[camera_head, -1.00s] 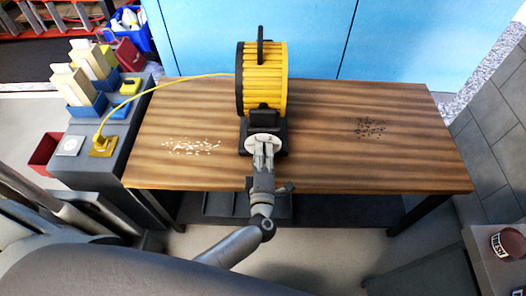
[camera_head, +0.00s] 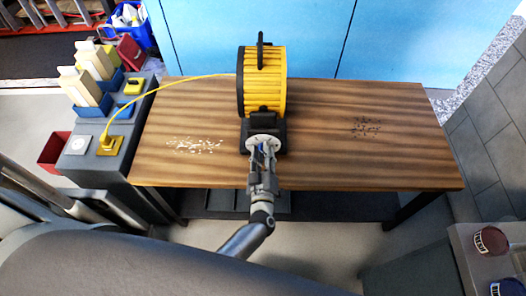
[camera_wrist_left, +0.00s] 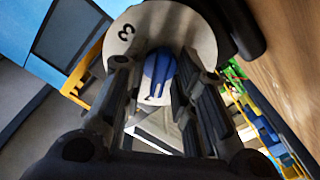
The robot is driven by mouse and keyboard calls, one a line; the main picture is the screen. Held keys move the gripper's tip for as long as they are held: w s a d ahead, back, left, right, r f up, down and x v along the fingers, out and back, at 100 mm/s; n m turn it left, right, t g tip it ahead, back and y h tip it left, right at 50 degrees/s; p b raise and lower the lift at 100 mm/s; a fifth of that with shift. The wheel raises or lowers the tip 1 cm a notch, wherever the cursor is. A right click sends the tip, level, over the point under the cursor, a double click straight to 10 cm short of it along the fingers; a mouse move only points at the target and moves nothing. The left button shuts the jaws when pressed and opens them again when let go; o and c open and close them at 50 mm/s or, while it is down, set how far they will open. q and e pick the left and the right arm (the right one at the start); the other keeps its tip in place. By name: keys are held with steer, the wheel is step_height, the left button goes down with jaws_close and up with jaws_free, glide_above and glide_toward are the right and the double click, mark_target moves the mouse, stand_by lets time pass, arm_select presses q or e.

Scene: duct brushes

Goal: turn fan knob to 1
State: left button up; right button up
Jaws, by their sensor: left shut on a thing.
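The yellow and black fan (camera_head: 265,80) stands on the wooden table, its dark base facing me. A pale round dial (camera_head: 251,142) is on the front of the base. In the left wrist view the dial (camera_wrist_left: 195,25) carries a "3", and a blue knob (camera_wrist_left: 158,72) sits at its middle. My left gripper (camera_head: 264,152) is at the dial, with its fingers on both sides of the knob, shut on it. The other dial marks are hidden or unreadable, so I cannot tell the knob's setting. My right gripper is out of view.
A yellow cable (camera_head: 165,88) runs from the fan to a plug (camera_head: 107,146) on the grey side unit. White bits (camera_head: 195,145) and dark bits (camera_head: 366,127) lie on the table (camera_head: 420,165). A dark red round container (camera_head: 491,241) stands at the lower right.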

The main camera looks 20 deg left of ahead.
arm_select(q)
steer(key=shift+f+m, duration=0.1)
steer(key=shift+m, duration=0.3)
steer(key=o, duration=0.7)
